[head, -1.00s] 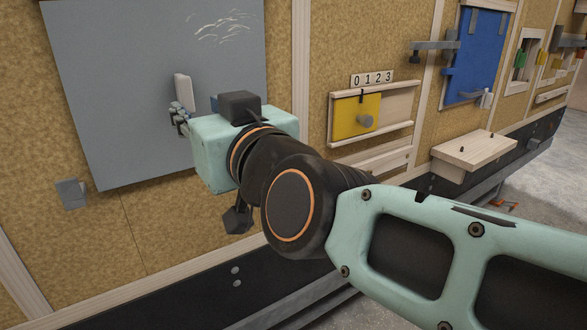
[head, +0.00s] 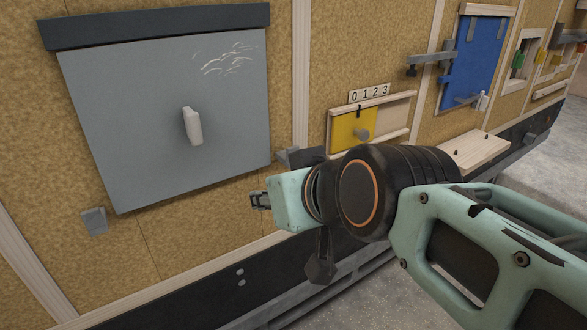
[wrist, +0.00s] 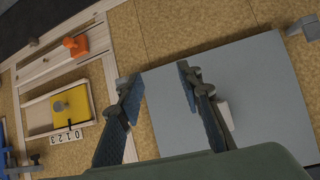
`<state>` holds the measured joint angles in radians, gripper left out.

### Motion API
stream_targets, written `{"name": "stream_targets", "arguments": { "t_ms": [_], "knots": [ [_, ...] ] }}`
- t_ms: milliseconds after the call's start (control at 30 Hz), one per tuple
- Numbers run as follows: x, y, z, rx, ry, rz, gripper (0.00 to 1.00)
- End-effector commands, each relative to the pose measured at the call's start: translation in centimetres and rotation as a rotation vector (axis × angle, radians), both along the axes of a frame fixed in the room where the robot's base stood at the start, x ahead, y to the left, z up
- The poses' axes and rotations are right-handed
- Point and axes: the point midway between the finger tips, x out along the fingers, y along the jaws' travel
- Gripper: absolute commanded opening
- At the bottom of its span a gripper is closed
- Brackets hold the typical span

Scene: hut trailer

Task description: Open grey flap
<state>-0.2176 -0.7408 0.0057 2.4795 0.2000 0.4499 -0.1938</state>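The grey flap (head: 140,110) lies flat against the wall under a dark bar (head: 155,25), with a pale upright handle (head: 192,126) near its middle. In the wrist view the flap (wrist: 255,80) fills the right side; its handle (wrist: 226,114) is partly hidden by a finger. My gripper (head: 258,200) is below and right of the handle, near the flap's lower right corner, and does not hold it. In the wrist view my gripper (wrist: 159,77) has its fingers apart with nothing between them.
Grey brackets stand on the wall near the flap's lower left (head: 93,220) and lower right (head: 288,157) corners. To the right are a yellow sliding panel (head: 350,133), a wooden shelf (head: 475,152) and a blue door (head: 472,62). Floor shows at the lower right.

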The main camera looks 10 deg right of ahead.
Motion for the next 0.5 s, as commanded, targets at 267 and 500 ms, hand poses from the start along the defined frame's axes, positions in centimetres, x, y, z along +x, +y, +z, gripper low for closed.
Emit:
{"name": "stream_targets", "arguments": {
  "t_ms": [267, 500],
  "knots": [
    [-2.3, -3.7, -0.7, -0.043, 0.168, -0.090, 0.33],
    [-3.3, -5.0, -1.3, -0.057, 0.227, -0.124, 0.33]
  ]
}}
